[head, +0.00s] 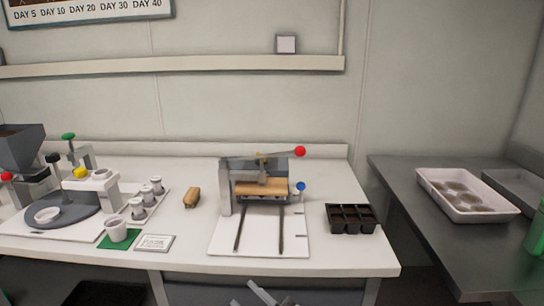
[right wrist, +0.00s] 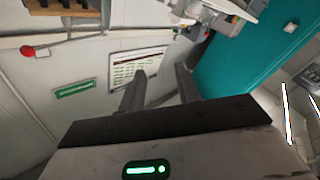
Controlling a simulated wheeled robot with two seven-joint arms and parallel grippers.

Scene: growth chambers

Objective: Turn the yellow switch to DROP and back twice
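A yellow knob (head: 80,173) shows on the white and grey seeding station at the left of the bench in the head view. Its marks, including any DROP label, are too small to read. My right gripper (head: 262,294) is at the bottom edge of the head view, below the bench's front edge and far from both. In the right wrist view my right gripper (right wrist: 161,82) has its fingers apart with nothing between them. My left gripper is not in view.
The lever press (head: 226,190) with a red-tipped handle stands mid-bench. A black cell tray (head: 350,219) is right of it. A grey hopper (head: 22,145), a white cup (head: 116,230) on a green mat and several small cylinders crowd the left. A white tray (head: 430,188) lies on the right-hand table.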

